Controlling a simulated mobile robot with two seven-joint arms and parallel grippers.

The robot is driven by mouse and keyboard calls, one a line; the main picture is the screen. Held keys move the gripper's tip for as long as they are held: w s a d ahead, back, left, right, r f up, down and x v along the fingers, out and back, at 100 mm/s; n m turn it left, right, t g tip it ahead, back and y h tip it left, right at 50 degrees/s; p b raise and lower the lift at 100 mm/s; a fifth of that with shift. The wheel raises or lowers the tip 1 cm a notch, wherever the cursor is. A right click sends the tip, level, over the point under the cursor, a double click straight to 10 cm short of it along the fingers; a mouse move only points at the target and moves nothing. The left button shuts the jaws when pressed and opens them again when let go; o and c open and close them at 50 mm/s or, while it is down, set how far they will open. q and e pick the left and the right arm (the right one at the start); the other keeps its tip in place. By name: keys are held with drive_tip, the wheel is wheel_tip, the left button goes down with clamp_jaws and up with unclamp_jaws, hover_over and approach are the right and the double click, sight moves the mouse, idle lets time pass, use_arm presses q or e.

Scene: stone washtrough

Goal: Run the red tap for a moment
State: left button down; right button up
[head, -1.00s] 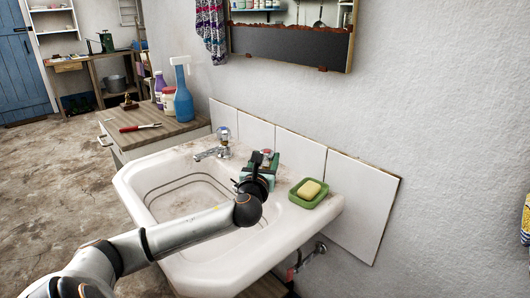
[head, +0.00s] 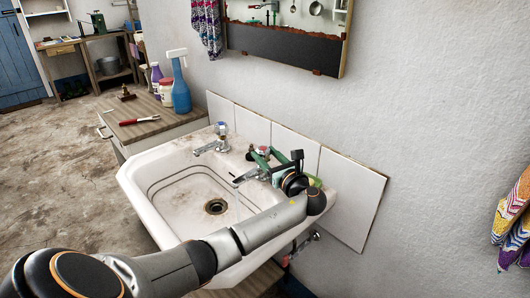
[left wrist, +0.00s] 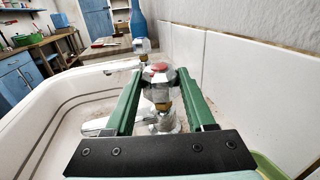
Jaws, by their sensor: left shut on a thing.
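The red tap, a clear faceted handle with a red cap, stands at the basin's back right in the head view (head: 263,151). In the left wrist view the red tap (left wrist: 159,86) sits between the green fingers. My left gripper (head: 267,158) is shut on its handle; the gripper also shows in the left wrist view (left wrist: 158,78). The tap's spout (head: 246,176) points over the basin, and a faint pale streak below it looks like running water. My right gripper is out of view.
The blue-capped tap (head: 220,130) stands to the left on the white basin (head: 150,205), which has a dark drain (head: 215,206). The green soap dish (head: 315,182) is mostly hidden behind my arm. A blue spray bottle (head: 181,92) stands on the side cabinet.

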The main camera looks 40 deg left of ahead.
use_arm(q)
drive_tip(key=shift+w+n+g, duration=0.1)
drive_tip(key=shift+n+g, duration=0.3)
drive_tip(key=shift+g, duration=0.5)
drive_tip(key=shift+c, duration=1.2)
unclamp_jaws()
drive_tip(key=v, duration=0.6)
drive_tip(key=p+v, duration=0.1)
drive_tip(key=v, duration=0.5)
drive_tip(key=shift+d+f, duration=0.2)
drive_tip(key=shift+d, duration=0.1)
